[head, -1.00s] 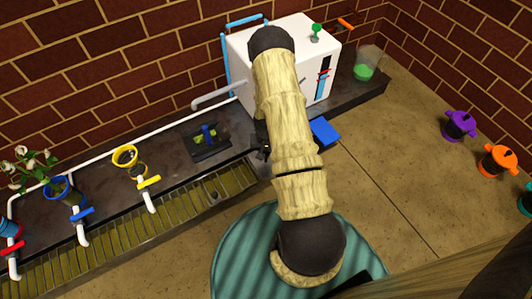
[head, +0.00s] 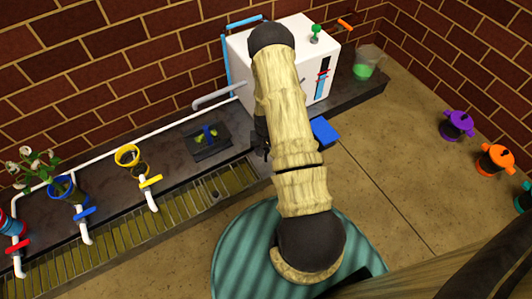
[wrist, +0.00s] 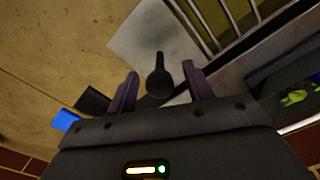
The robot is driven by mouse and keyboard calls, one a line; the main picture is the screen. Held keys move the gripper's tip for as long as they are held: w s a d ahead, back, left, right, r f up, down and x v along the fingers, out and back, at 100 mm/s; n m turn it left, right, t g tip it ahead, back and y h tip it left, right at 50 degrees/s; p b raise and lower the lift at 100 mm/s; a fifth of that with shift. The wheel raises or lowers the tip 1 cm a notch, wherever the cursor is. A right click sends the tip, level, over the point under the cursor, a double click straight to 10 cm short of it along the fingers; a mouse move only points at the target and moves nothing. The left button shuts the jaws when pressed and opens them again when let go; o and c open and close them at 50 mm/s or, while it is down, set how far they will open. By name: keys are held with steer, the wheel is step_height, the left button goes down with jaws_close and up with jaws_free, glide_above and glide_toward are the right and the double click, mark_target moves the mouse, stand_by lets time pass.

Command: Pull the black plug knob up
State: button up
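The black plug knob (wrist: 158,82) shows in the wrist view as a dark round head on a thin stem, over a pale grey plate (wrist: 140,38). My gripper (wrist: 162,86) is open, with one finger on each side of the knob in the wrist view. I cannot tell the depth between fingertips and knob; no contact shows. In the head view my gripper (head: 262,148) is mostly hidden behind my arm.
A dark counter (head: 110,195) carries pipes with coloured valves, pots and a white machine (head: 240,60). The slatted trough (head: 130,225) runs along its front. A blue block (head: 324,131) is right of my arm. The floor at right is open, with lidded pots (head: 457,125) by the wall.

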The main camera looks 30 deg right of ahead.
steer(key=shift+r+p, duration=3.95)
steer(key=shift+r, duration=0.55)
steer(key=shift+r, duration=0.2)
step_height(320, 180, up, 11)
steer(key=w+a+n+p, duration=0.1)
steer(key=a+p, duration=0.1)
steer(key=a, duration=0.1)
step_height(320, 180, up, 13)
steer(key=n+t+p, duration=0.1)
steer(key=n+p, duration=0.1)
glide_above(265, 149)
steer(key=s+a, duration=0.1)
steer(key=a, duration=0.6)
steer(key=s+a+r+n+t+p, duration=0.1)
steer(key=s+a+r+p, duration=0.15)
steer(key=s+r, duration=0.5)
steer(key=s+a+r+n+t+p, duration=0.15)
steer(key=s+a+r, duration=0.3)
steer(key=r, duration=0.65)
step_height(265, 149, up, 38)
steer(key=p, duration=3.8)
steer(key=shift+w+d+f+g, duration=0.15)
steer(key=shift+d+f+g, duration=0.15)
steer(key=shift+g, duration=0.15)
